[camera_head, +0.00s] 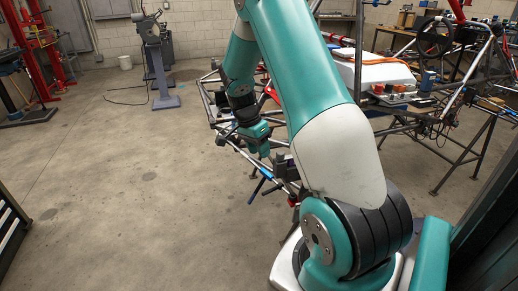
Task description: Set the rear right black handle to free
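My arm reaches from the lower right up and over to the tube chassis (222,128). My gripper (262,150) hangs at the chassis's near end, among the tubes. Its fingers are small and partly merge with the parts behind, so I cannot tell their opening or whether they touch anything. Just below it is a blue-ended part (265,173) with a thin black bar (256,190) pointing down and left. I cannot tell whether this bar is the rear right black handle. My arm hides much of the chassis's middle.
A steering wheel (434,37) and a white panel (384,71) are on the chassis at right. The concrete floor (120,190) at left is clear.

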